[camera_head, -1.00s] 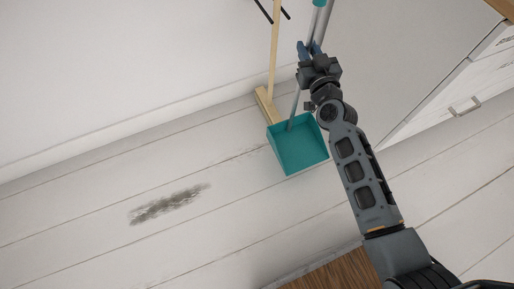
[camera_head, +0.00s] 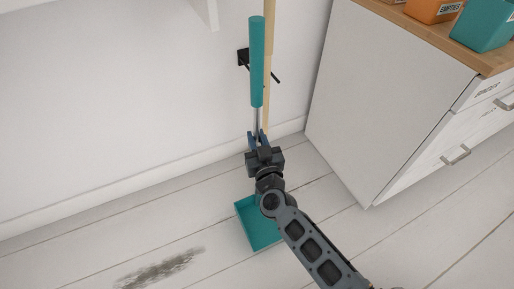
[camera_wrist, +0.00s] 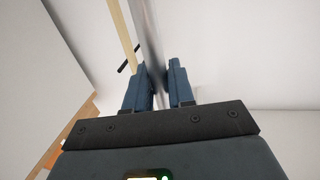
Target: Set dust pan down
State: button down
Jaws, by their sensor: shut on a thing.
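The dust pan has a teal scoop (camera_head: 257,232) low over or on the pale plank floor; I cannot tell whether it touches. Its long upright handle ends in a teal grip (camera_head: 257,62). My gripper (camera_head: 257,136) is shut on the grey metal shaft below that grip. In the wrist view, the shaft (camera_wrist: 148,35) runs between my two blue fingers (camera_wrist: 164,85). My arm hides part of the scoop and the lower shaft.
A wooden broom handle (camera_head: 268,40) stands just behind the dust pan, by a black wall hook (camera_head: 243,57). A white drawer cabinet (camera_head: 375,100) stands at the right. A grey dirt smear (camera_head: 160,270) marks the floor at lower left. Floor at lower right is clear.

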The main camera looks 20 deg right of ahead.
notch_tip(320, 180, down, 3)
jog(key=b, duration=0.2)
jog(key=shift+f+b, duration=0.15)
jog(key=shift+b, duration=0.15)
jog(key=shift+f, duration=0.1)
jog(key=c, duration=1)
grip_release()
jog(key=shift+f, duration=0.1)
jog(key=shift+o, duration=0.2)
